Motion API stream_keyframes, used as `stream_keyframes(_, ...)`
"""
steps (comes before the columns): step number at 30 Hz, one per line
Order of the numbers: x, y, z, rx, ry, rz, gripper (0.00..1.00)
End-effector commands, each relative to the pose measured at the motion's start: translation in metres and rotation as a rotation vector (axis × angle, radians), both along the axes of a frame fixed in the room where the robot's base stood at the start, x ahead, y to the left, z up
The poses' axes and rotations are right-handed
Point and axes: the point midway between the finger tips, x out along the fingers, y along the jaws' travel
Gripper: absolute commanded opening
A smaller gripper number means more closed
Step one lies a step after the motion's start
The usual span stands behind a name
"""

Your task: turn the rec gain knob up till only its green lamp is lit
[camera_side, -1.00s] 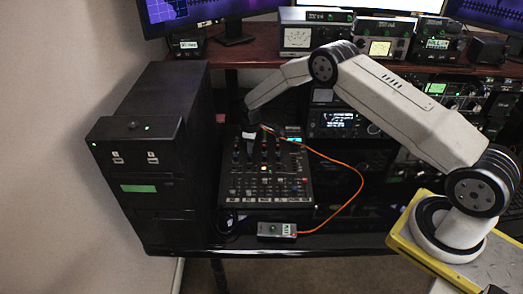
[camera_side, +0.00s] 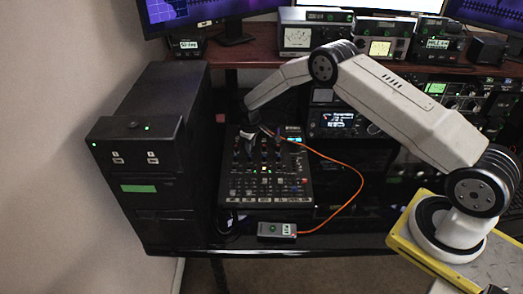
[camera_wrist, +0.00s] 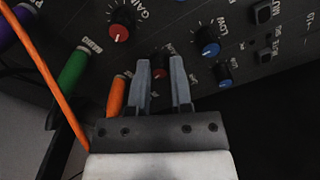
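The mixer (camera_side: 240,187) stands on the desk in the side view, with rows of knobs and small lamps. My gripper (camera_wrist: 161,62) points down at its upper left part. In the wrist view its two grey fingers stand on either side of a small red-capped knob (camera_wrist: 160,74) and appear closed on it. This knob's label is hidden, so I cannot read whether it is the rec gain knob. The lamps are too small to read surely.
Another red knob (camera_wrist: 119,33), marked GAIN, and blue knobs (camera_wrist: 207,49) sit close to the fingers. Orange, green and purple plugs crowd the left. An orange cable (camera_side: 350,170) runs to a small box (camera_side: 276,230). A black computer tower (camera_side: 165,200) stands left of the mixer.

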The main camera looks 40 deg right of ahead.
Motion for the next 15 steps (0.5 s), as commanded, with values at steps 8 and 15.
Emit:
stream_keyframes(8,-0.0001,0.0001,-0.0001,0.000,0.000,0.001,0.59)
stream_keyframes(15,0.0000,0.0001,0.0019,0.000,0.000,0.001,0.59)
